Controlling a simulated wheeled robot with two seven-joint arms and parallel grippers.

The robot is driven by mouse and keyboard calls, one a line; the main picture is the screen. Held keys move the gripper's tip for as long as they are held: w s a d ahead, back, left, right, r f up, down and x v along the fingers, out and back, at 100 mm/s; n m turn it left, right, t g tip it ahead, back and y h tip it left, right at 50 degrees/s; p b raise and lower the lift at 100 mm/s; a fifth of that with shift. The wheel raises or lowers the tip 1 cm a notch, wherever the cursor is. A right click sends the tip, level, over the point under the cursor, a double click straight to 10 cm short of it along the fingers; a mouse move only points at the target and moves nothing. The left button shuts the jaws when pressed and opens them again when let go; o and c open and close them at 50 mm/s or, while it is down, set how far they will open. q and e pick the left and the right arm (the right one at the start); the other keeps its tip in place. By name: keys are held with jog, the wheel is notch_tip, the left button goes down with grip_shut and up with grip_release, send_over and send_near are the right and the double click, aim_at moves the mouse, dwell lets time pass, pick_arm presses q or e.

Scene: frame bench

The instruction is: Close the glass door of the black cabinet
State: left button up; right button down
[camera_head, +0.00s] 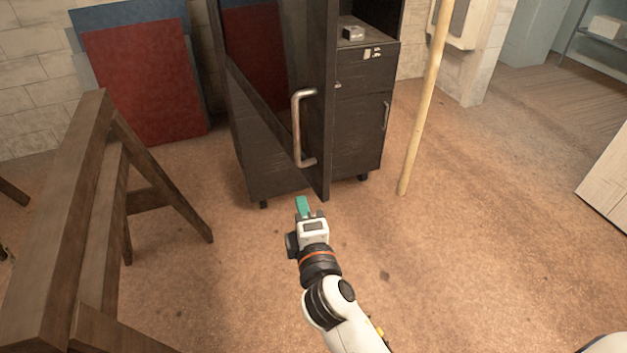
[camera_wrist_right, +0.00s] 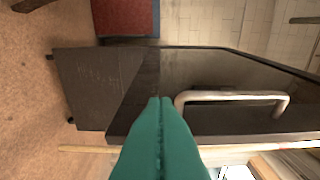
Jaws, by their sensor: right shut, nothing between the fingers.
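The black cabinet (camera_head: 362,120) stands on casters in the upper middle of the head view. Its glass door (camera_head: 262,110) stands open, swung out toward me, with a dark frame and a metal bar handle (camera_head: 297,128). My right gripper (camera_head: 303,205), with green fingers, is shut and empty, just below the door's lower corner in the picture. In the right wrist view the green fingers (camera_wrist_right: 160,105) are together, with the handle (camera_wrist_right: 235,98) to their right and the cabinet's dark side (camera_wrist_right: 90,85) to their left. I cannot tell whether they touch the door. My left gripper is out of view.
A small metal box (camera_head: 353,33) sits on the cabinet's inner shelf. A pale wooden pole (camera_head: 424,100) leans right of the cabinet. A wooden trestle (camera_head: 105,200) stands at the left, with red and blue panels (camera_head: 145,80) behind. Floor around my right arm is clear.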

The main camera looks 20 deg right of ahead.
aim_at(314, 182)
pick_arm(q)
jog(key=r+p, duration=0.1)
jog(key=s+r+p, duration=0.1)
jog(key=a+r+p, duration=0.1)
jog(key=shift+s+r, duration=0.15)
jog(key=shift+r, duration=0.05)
pick_arm(e)
jog(key=w+d, duration=0.1)
jog(key=w, duration=0.1)
jog(key=w+d, duration=0.3)
jog(key=w, duration=0.1)
jog(key=shift+w+d+r, duration=0.1)
jog(key=shift+d, duration=0.1)
